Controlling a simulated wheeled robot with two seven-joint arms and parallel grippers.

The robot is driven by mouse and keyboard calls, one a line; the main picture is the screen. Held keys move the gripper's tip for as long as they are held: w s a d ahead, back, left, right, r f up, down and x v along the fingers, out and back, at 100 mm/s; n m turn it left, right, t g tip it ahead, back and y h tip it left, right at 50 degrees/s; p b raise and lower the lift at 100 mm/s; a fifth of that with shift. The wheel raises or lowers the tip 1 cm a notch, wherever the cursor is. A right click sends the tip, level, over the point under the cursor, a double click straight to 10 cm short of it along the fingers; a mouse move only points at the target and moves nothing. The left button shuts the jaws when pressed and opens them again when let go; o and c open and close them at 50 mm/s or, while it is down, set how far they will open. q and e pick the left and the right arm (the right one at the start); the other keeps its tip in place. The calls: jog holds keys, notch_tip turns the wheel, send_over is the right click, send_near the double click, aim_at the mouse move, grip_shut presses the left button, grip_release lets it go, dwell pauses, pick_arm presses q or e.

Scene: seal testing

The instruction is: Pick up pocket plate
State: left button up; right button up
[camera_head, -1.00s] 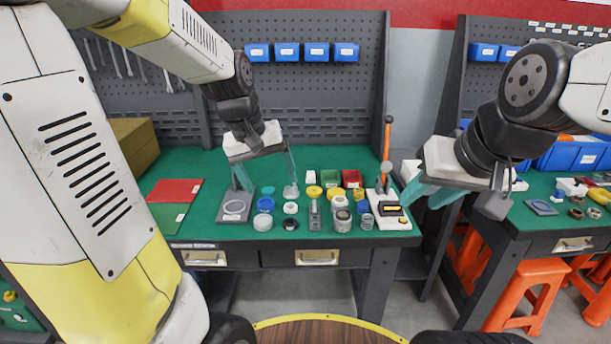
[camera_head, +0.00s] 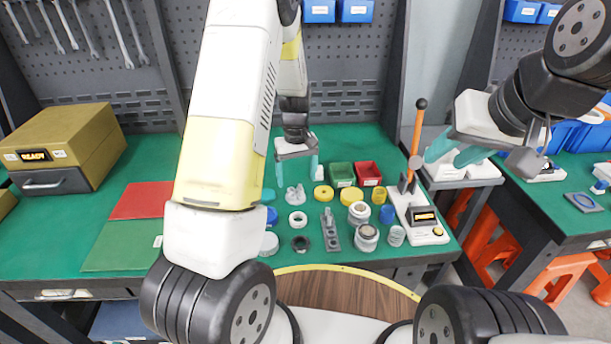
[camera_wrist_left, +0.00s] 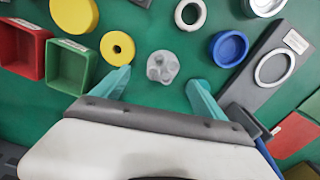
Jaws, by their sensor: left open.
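The pocket plate appears to be a small round grey piece with several hollows (camera_head: 296,195), lying on the green table top; in the left wrist view it (camera_wrist_left: 162,66) lies just beyond and between my fingertips. My left gripper (camera_head: 297,174) is open and empty above the table, behind the piece in the head view. Its teal fingers (camera_wrist_left: 158,82) stand apart on either side of the piece, not visibly touching it. My right gripper (camera_head: 453,152) is open and empty off to the right, away from the piece.
A yellow ring (camera_wrist_left: 117,48), a white ring (camera_wrist_left: 190,14), a blue cup (camera_wrist_left: 229,48) and a dark plate with a ring (camera_wrist_left: 243,85) lie close around. Green (camera_head: 341,174) and red (camera_head: 368,173) bins and a lever press (camera_head: 428,235) stand to the right.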

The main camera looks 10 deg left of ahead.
aim_at(296, 196)
pick_arm(q)
jog(key=f, duration=0.6)
jog(key=shift+s+a, duration=0.15)
jog(key=shift+a, duration=0.1)
jog(key=c, duration=1.5)
jog(key=shift+c, duration=0.2)
jog(key=shift+r, duration=0.15)
